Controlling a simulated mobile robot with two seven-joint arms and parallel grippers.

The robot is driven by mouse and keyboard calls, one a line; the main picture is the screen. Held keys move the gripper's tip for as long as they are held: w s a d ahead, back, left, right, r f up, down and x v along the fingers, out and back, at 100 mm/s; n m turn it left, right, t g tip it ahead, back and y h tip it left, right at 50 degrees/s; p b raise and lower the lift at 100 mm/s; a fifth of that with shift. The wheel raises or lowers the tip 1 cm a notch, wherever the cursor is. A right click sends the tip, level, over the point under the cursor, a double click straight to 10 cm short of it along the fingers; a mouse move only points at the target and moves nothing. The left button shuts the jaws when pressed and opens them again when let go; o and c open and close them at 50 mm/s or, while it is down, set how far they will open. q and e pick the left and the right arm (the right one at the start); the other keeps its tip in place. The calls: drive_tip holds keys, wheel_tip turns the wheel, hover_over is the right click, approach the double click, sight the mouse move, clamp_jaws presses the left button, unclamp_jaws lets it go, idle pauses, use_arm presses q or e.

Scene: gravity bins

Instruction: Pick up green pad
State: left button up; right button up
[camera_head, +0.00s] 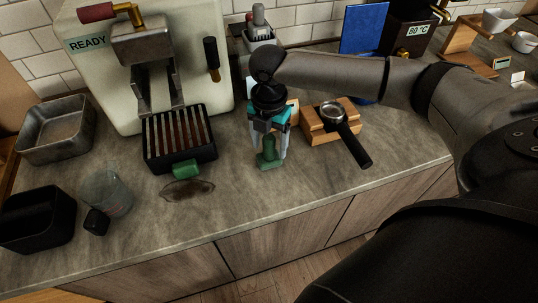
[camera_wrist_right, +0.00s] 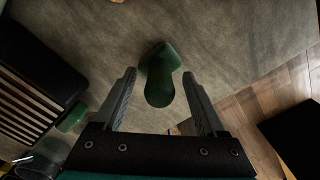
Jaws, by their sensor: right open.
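A green object (camera_head: 268,152) with an upright rounded part and a flat foot stands on the grey counter, and it also shows in the right wrist view (camera_wrist_right: 160,75). My right gripper (camera_head: 270,146) is open and points down over it, with one finger on each side; the wrist view shows gaps between the fingers and the object. A smaller green block (camera_head: 186,169) lies against the front of the slatted drip tray, and it shows at the left in the wrist view (camera_wrist_right: 73,117). I cannot tell which one is called the pad. My left gripper is not in view.
The slatted drip tray (camera_head: 178,134) of the espresso machine (camera_head: 95,65) is left of my gripper. A portafilter (camera_head: 345,130) on a wooden stand is close on the right. A dark patch (camera_head: 187,189), glass (camera_head: 115,185) and black bin (camera_head: 38,217) are front left.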

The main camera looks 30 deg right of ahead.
clamp_jaws()
idle(0.5)
idle(0.8)
